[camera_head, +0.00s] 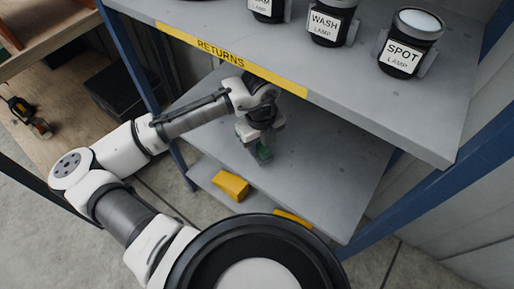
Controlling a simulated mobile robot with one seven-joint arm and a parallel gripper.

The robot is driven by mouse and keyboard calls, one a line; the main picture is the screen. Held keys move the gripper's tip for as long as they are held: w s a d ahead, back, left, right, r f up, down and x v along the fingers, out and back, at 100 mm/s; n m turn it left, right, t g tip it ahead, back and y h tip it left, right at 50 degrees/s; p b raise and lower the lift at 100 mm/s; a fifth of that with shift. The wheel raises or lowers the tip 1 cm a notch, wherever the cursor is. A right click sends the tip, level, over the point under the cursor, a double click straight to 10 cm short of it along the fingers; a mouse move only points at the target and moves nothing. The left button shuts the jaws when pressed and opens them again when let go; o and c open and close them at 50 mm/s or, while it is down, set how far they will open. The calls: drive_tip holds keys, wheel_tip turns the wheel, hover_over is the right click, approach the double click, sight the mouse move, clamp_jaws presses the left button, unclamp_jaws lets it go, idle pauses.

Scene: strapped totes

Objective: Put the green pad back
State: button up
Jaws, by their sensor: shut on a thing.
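The green pad (264,153) is a small dark green piece at the tip of my gripper (261,147). My gripper is shut on it. The gripper points down over the grey middle shelf (325,180), below the top shelf with the yellow RETURNS label. Part of the pad is hidden by the fingers. I cannot tell whether the pad touches the shelf.
The top shelf (400,115) overhangs my gripper and carries lamps, including the WASH lamp (331,22) and the SPOT lamp (409,43). A yellow block (231,186) lies on a lower level. Blue posts (136,55) stand at the rack's sides. The middle shelf's right part is bare.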

drive_tip(key=f, duration=0.2)
drive_tip(key=a+f, duration=0.1)
drive_tip(key=shift+w, duration=0.3)
drive_tip(key=shift+f, duration=0.25)
drive_tip(key=shift+f, duration=0.1)
drive_tip(key=shift+f, duration=0.15)
drive_tip(key=o, duration=0.9)
drive_tip(key=shift+o, duration=0.2)
wheel_tip(320, 180, up, 8)
